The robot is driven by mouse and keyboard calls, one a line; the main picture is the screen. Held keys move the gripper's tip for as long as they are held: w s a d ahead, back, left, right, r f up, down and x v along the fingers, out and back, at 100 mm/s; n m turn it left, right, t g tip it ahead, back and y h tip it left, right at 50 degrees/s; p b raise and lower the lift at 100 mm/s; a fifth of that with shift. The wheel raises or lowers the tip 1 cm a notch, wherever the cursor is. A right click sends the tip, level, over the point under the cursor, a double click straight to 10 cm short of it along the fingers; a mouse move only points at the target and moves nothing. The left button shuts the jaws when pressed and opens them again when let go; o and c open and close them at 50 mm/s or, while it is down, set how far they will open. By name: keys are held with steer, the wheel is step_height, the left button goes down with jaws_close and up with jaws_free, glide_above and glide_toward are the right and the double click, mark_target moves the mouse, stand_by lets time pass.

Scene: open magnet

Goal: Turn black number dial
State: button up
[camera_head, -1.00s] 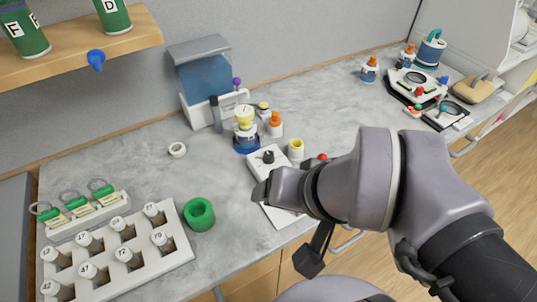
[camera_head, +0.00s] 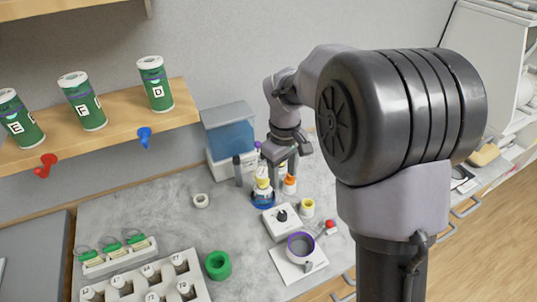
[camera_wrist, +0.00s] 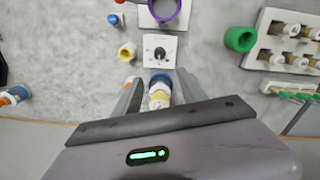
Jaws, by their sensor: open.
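The black dial (camera_head: 282,215) sits on a white box (camera_head: 270,224) on the grey counter. In the wrist view the dial (camera_wrist: 160,53) is beyond the fingertips, near the top centre. My gripper (camera_head: 281,170) is open with its fingers pointing down, behind the dial near the small bottles, and does not touch the dial. In the wrist view the two fingers (camera_wrist: 158,88) are spread apart. A blue bottle with a pale yellow top (camera_wrist: 159,92) shows between them; I cannot tell its depth relative to the fingers. The numbers are too small to read.
A purple ring (camera_head: 300,244) stands on a white plate in front of the dial. A yellow-capped jar (camera_head: 307,208) and an orange-capped bottle (camera_head: 289,185) are close by. A blue-tank device (camera_head: 229,135) is behind left.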

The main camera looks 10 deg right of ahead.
mark_target(282, 213)
steer(key=f+b, duration=0.1)
steer(key=f, duration=0.5)
steer(key=f+b, duration=0.2)
steer(key=f, duration=0.4)
steer(key=f+b, duration=0.2)
steer(key=f, duration=0.4)
steer(key=shift+w+d, duration=0.3)
jaws_close()
